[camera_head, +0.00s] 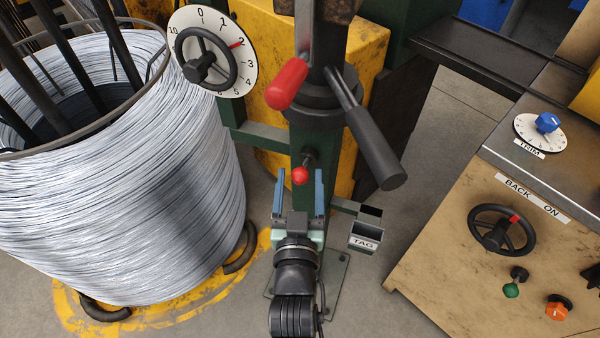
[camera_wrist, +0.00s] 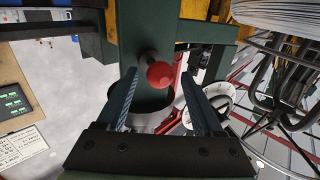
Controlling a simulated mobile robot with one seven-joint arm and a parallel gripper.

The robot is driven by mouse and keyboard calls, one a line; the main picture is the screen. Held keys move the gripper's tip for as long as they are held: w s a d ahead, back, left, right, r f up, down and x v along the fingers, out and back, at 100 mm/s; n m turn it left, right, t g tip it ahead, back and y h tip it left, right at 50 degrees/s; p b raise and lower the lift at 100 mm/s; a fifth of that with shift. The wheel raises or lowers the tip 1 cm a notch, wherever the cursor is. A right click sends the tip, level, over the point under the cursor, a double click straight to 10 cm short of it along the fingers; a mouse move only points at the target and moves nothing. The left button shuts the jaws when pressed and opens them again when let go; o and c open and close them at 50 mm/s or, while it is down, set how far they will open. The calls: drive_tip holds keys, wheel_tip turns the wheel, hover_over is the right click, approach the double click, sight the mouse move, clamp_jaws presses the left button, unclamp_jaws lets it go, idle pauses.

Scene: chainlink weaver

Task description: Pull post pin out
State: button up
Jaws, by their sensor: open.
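The post pin (camera_head: 300,175) is a small red ball knob on a short dark stem. It sticks out of the front of the dark green post (camera_head: 303,148). My gripper (camera_head: 299,187) is open, with its two blue fingers pointing up at the post on either side of the red knob. In the wrist view the red knob (camera_wrist: 160,75) lies between the two fingertips, a gap showing on each side. Nothing is held. How deep the knob sits between the fingers is hard to tell.
Above the pin are a red-gripped lever (camera_head: 286,84) and a dark bar handle (camera_head: 375,148). A wire coil (camera_head: 140,190) stands left, near a numbered dial (camera_head: 240,70). A TAG box (camera_head: 365,237) sits right of my gripper, and a control cabinet (camera_head: 450,245) stands further right.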

drive_tip(key=shift+w, duration=0.9)
clamp_jaws()
idle(0.9)
